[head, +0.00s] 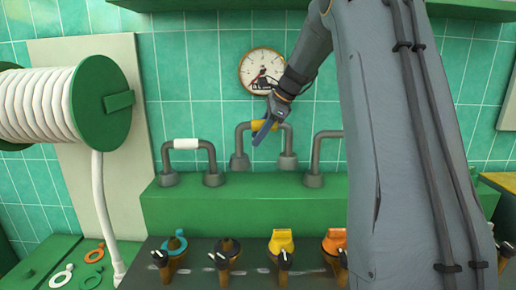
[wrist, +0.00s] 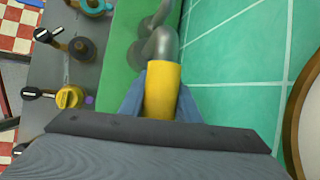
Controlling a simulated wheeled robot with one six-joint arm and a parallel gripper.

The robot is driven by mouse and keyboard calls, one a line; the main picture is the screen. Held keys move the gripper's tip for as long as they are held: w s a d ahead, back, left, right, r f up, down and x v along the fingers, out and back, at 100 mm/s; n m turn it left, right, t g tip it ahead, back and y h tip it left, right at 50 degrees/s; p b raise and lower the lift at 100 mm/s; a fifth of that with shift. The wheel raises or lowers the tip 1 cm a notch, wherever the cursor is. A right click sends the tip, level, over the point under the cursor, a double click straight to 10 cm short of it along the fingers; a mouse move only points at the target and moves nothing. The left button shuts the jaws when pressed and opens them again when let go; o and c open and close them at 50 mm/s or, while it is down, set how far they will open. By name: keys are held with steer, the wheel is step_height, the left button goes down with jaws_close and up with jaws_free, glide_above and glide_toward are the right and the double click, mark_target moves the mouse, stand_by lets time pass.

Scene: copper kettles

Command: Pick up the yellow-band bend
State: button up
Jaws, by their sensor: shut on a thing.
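The yellow-band bend (head: 243,144) is a grey U-shaped pipe with a yellow band on its top bar. It stands upright on the green ledge (head: 160,205), between two other bends. My gripper (head: 264,130) is at its yellow band, with its fingers on either side. In the wrist view the yellow band (wrist: 162,88) sits between the two blue fingers, and my gripper (wrist: 160,100) is shut on it. The grey legs run up to the sockets on the ledge; the bend looks seated there. Part of the band is hidden by my gripper.
A white-band bend (head: 187,144) stands to the left and a plain grey bend (head: 318,155) to the right, partly behind my arm. A round gauge (head: 258,62) hangs on the tiled wall just above. Several coloured taps (head: 281,243) line the front. A hose reel (head: 100,103) is at left.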

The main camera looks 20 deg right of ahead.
steer(key=s+a+b, duration=0.2)
steer(key=s+a, duration=0.1)
steer(key=s, duration=0.5)
steer(key=s+a+b, duration=0.2)
steer(key=s+a, duration=0.2)
steer(key=s, duration=0.5)
steer(key=shift+s+a, duration=0.2)
steer(key=shift+s, duration=0.05)
